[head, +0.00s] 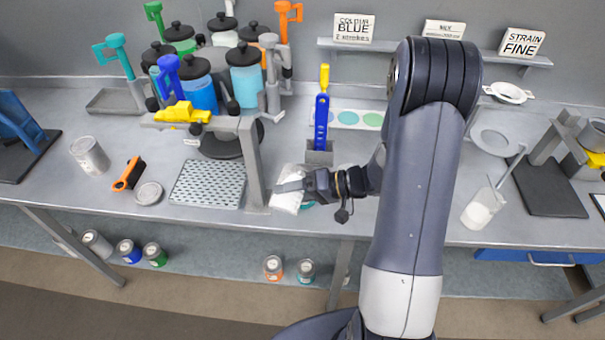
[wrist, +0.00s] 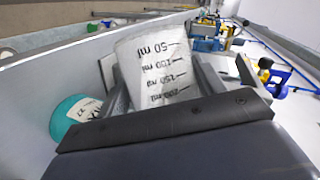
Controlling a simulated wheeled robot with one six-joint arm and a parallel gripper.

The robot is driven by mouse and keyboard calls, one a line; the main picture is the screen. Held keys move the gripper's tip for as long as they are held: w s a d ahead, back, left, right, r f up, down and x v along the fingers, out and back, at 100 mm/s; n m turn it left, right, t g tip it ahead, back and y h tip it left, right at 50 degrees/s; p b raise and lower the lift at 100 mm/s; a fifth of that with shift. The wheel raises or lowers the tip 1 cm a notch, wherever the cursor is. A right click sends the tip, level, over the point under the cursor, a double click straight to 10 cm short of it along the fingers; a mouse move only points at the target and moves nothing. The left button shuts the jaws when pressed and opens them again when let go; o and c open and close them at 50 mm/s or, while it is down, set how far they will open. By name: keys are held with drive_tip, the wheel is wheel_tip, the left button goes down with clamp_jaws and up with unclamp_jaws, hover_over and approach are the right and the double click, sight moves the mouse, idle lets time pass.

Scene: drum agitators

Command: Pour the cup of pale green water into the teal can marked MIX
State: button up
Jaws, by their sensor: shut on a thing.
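My gripper (head: 303,187) is shut on a clear, whitish measuring cup (head: 287,197), held above the front edge of the bench. The cup is strongly tilted. In the wrist view the cup (wrist: 157,65) sits between the fingers, with its black millilitre marks upside down. I cannot make out any pale green water in it or any stream. The teal can (wrist: 76,120) shows beside and below the cup in the wrist view, its white label partly hidden by my gripper. In the head view only a sliver of teal (head: 307,205) shows under my gripper.
A grey post stand (head: 252,165) and a perforated tray (head: 208,184) stand just left of the cup. A holder with a blue and yellow tool (head: 321,120) stands behind my gripper. A white jug with a stirrer (head: 482,208) stands at right. Cans sit on the lower shelf.

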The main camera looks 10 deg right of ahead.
drive_tip(key=shift+w+f+m+y, duration=0.1)
drive_tip(key=shift+m+y, duration=0.2)
drive_tip(key=shift+m, duration=0.1)
idle(1.0)
drive_tip(key=shift+w+d+r+m+g+y, duration=0.4)
drive_tip(key=shift+w+d+r+m+g, duration=0.1)
drive_tip(key=shift+w+m, duration=0.1)
idle(1.4)
drive_tip(key=shift+w+d+r+m+y, duration=0.15)
drive_tip(key=shift+w+r+m+y, duration=0.15)
drive_tip(key=shift+r+m+y, duration=0.45)
idle(1.5)
drive_tip(key=s+f+n+h, duration=0.1)
drive_tip(key=s+a+f+n+h, duration=0.1)
drive_tip(key=shift+a+f+n+t, duration=0.15)
drive_tip(key=shift+f+n+t, duration=0.15)
drive_tip(key=shift+n, duration=0.05)
drive_tip(key=shift+r+h, duration=0.15)
drive_tip(key=shift+h, duration=0.1)
drive_tip(key=shift+n+t+b, duration=0.3)
drive_tip(key=shift+n+b, duration=0.3)
drive_tip(key=shift+b, duration=0.1)
drive_tip(key=f+n+h+b, duration=0.1)
drive_tip(key=b, duration=0.3)
drive_tip(key=shift+f+t, duration=0.15)
drive_tip(key=shift+t, duration=0.15)
